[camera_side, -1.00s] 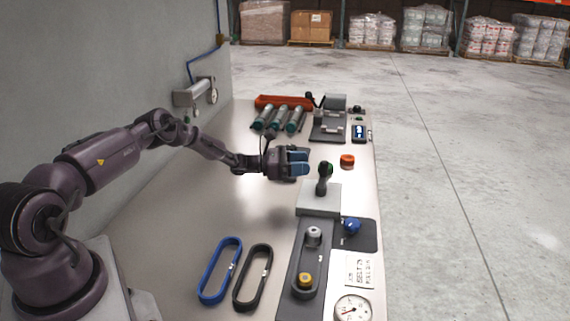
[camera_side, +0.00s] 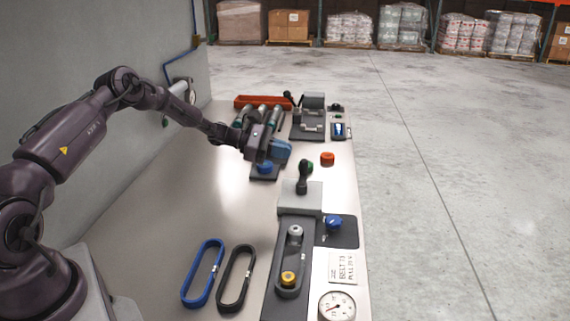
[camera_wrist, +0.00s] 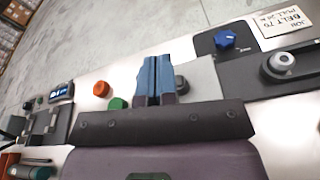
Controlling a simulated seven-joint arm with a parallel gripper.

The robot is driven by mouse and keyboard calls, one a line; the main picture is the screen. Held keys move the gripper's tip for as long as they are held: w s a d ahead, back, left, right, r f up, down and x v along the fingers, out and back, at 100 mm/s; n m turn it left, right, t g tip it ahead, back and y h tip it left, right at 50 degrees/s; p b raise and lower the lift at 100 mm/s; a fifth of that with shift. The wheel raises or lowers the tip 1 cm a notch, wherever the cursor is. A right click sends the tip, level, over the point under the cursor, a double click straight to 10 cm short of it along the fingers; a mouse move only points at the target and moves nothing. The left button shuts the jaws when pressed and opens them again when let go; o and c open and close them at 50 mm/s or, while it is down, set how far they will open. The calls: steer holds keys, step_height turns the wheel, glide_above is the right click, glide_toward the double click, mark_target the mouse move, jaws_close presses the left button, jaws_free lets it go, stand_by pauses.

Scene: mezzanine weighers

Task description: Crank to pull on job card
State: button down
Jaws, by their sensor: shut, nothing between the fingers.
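The job card (camera_side: 342,267) lies at the bench's right edge; it also shows in the wrist view (camera_wrist: 286,20) with belt and pull lines, digits too small to trust. A blue knob (camera_side: 333,222) sits on a dark plate beside the card; it also shows in the wrist view (camera_wrist: 225,40). A black upright handle (camera_side: 302,183) stands on a grey block (camera_side: 315,198). A round dial (camera_side: 337,306) is at the front; its reading is illegible. My gripper (camera_side: 283,151) is shut and empty, behind and left of the handle. Its blue fingers (camera_wrist: 155,78) are together in the wrist view.
A dark rail (camera_side: 272,296) carries a grey pulley (camera_side: 295,231) and a yellow-topped one (camera_side: 288,278). Blue (camera_side: 203,272) and black (camera_side: 236,277) belts lie left. An orange disc (camera_side: 327,158) lies right. The bench's left-middle is clear.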

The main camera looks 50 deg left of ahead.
steer(key=s+d+m+g+y, duration=0.3)
steer(key=m+g+y, duration=0.1)
steer(key=m+y, duration=0.75)
steer(key=m, duration=0.3)
glide_toward(303, 176)
steer(key=a+f, duration=0.1)
steer(key=w+a+f, duration=0.2)
steer(key=f, duration=0.1)
steer(key=shift+w+a, duration=0.1)
steer(key=shift+a, duration=0.1)
steer(key=shift+w+d+n, duration=0.25)
steer(key=shift+w+d, duration=0.15)
steer(key=shift+w, duration=0.25)
steer(key=shift+w+d, duration=0.25)
steer(key=shift+w, duration=0.4)
